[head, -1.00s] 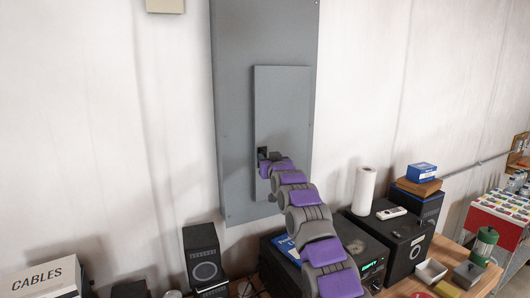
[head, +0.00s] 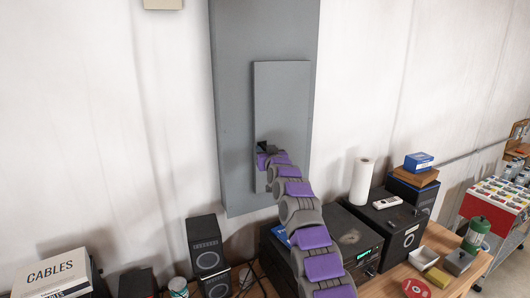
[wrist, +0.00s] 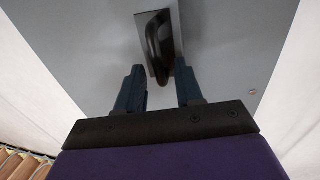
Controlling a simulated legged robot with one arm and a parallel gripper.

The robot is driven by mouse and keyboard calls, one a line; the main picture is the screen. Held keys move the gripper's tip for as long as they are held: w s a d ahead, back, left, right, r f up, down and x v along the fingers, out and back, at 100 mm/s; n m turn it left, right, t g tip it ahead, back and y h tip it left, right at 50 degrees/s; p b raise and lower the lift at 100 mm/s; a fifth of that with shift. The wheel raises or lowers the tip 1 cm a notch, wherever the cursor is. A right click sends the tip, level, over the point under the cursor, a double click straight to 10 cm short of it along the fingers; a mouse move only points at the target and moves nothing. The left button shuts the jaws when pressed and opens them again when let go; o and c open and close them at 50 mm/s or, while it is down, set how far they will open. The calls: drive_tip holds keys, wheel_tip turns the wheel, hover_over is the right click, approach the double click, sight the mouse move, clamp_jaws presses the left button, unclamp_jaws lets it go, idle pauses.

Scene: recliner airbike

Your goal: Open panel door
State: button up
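The grey panel door (head: 290,100) is set in a larger grey panel (head: 232,70) on the white wall, and it looks closed. In the wrist view, a dark handle (wrist: 157,42) on a lighter plate sits on the grey door. My gripper (wrist: 159,76) is open, its two blue fingers spread just short of the handle. The handle lies ahead between the fingertips, and I see no grip on it. In the head view my gripper (head: 264,158) is at the door's left edge and hides most of the handle.
A bench below holds a black speaker (head: 207,255), a receiver (head: 345,235), another black box with a paper towel roll (head: 361,182), and a box labelled CABLES (head: 58,275). My arm passes above the receiver. The wall beside the panel is clear.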

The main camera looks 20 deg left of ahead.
clamp_jaws()
drive_tip(key=shift+d+f, duration=0.1)
drive_tip(key=shift+d, duration=0.05)
idle(0.5)
drive_tip(key=shift+b, duration=0.35)
